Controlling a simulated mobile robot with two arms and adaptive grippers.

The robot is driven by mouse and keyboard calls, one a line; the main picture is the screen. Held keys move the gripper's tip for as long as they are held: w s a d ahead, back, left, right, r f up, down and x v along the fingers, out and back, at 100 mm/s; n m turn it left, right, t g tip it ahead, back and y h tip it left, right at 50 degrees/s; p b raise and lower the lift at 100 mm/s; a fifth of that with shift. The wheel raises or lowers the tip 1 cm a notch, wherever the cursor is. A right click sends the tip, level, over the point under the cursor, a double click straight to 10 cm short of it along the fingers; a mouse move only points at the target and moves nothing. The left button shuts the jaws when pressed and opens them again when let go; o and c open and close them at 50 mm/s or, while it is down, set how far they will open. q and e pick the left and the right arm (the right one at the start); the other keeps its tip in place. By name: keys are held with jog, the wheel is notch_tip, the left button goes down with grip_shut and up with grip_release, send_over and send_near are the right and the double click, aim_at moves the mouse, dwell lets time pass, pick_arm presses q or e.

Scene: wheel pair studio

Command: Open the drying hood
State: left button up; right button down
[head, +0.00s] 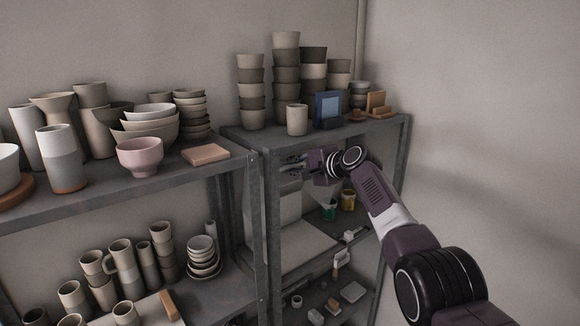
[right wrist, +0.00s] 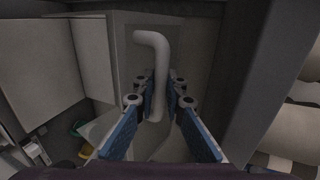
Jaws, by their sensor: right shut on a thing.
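The drying hood (head: 287,208) is a pale grey box-like form on the middle level of the right-hand shelf unit, partly hidden by a shelf post and my right arm. In the right wrist view, a pale bent bar handle (right wrist: 156,45) stands out from a grey panel (right wrist: 120,75). My right gripper (head: 292,163), with blue finger pads, reaches in just below the top shelf. The right wrist view shows its fingers (right wrist: 161,88) on both sides of the handle, shut on it. My left gripper is out of view.
Stacked cups (head: 286,75) and a blue box (head: 327,109) stand on the top shelf above my right gripper. Green and yellow containers (head: 348,199) sit beside the hood. A steel post (head: 271,215) stands close to the left. Open room lies right of the shelf.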

jog(key=c, duration=2.3)
grip_release()
jog(key=shift+o, duration=0.2)
jog(key=shift+d, duration=0.1)
jog(key=shift+v, duration=1.2)
jog(key=v, duration=0.9)
jog(key=shift+s, duration=0.25)
